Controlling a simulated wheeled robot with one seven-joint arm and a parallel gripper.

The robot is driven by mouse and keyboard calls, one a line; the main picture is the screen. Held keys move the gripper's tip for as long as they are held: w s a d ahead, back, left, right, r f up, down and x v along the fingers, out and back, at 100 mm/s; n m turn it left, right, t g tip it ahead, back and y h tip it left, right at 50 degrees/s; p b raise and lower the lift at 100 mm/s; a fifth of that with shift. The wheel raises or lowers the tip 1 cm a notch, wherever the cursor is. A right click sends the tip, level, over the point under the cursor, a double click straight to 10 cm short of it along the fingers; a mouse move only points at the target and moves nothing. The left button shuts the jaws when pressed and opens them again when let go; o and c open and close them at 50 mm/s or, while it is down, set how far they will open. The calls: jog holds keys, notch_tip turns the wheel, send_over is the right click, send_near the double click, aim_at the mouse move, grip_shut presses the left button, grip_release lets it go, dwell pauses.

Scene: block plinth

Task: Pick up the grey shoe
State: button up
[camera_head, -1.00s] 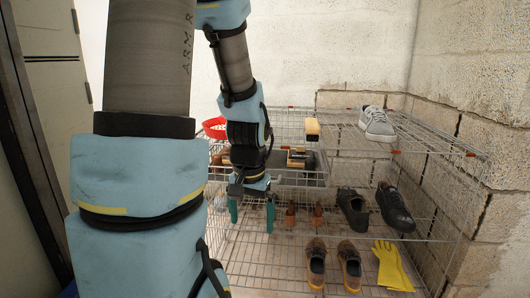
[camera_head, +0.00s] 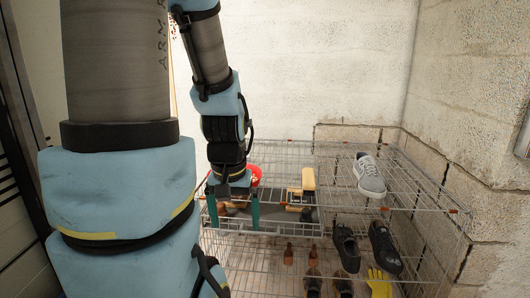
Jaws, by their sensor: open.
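A single grey shoe (camera_head: 370,178) with a pale sole rests on the top wire shelf of the rack (camera_head: 420,195), on the right side of that shelf. My gripper (camera_head: 234,212) hangs downward in front of the rack's left part, well to the left of the shoe and apart from it. Its two green fingers are spread open with nothing between them. The shoe is in plain view, with no part of my arm in front of it.
A wooden brush (camera_head: 308,180) stands on the rack left of the shoe. A red bowl (camera_head: 256,174) is partly behind my gripper. Black shoes (camera_head: 384,246), brown shoes and a yellow glove (camera_head: 378,284) sit lower. Block walls stand behind and right.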

notch_tip(320, 180, up, 13)
jog(key=p, duration=1)
jog(key=shift+p, duration=0.4)
